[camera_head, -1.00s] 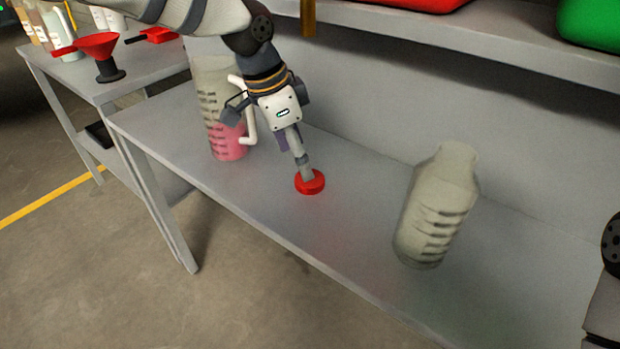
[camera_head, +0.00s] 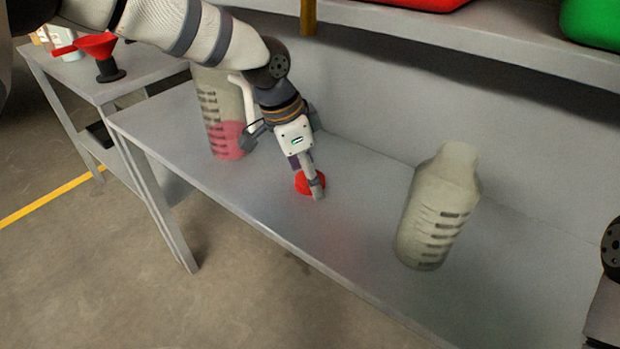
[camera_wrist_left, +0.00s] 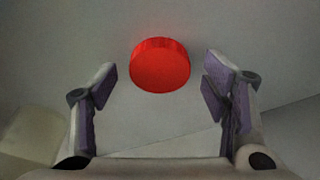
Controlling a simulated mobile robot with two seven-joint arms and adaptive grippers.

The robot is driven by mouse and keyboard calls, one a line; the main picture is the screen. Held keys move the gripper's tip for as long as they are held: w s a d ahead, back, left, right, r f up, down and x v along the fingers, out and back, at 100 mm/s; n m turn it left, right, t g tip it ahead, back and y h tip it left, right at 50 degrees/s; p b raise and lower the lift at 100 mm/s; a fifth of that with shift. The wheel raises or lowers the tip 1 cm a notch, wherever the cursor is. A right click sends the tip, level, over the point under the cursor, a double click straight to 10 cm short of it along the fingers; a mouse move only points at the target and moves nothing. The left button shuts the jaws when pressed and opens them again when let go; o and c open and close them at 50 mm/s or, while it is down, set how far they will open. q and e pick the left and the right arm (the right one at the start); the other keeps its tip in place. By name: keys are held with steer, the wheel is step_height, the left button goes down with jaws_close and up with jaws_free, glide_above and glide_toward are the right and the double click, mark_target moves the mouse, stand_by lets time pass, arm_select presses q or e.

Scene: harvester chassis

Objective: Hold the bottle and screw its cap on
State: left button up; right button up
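The red cap (camera_head: 306,184) lies on the grey table. My left gripper (camera_head: 316,188) is low over the table at the cap and partly covers it in the head view. In the left wrist view the fingers (camera_wrist_left: 160,88) are open, and the cap (camera_wrist_left: 160,65) shows ahead of and between their tips with gaps on both sides. The pale, translucent bottle (camera_head: 438,210) with dark marks stands uncapped on the table to the right, apart from the left gripper. My right gripper is not in view; only part of my right arm shows at the right edge.
A measuring jug (camera_head: 222,115) with pink liquid stands behind and left of the left gripper. A red funnel (camera_head: 98,52) stands on the side table at the far left. A shelf (camera_head: 480,42) runs above the back. The table between cap and bottle is clear.

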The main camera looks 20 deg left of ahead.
arm_select(q)
steer(key=c, duration=0.6)
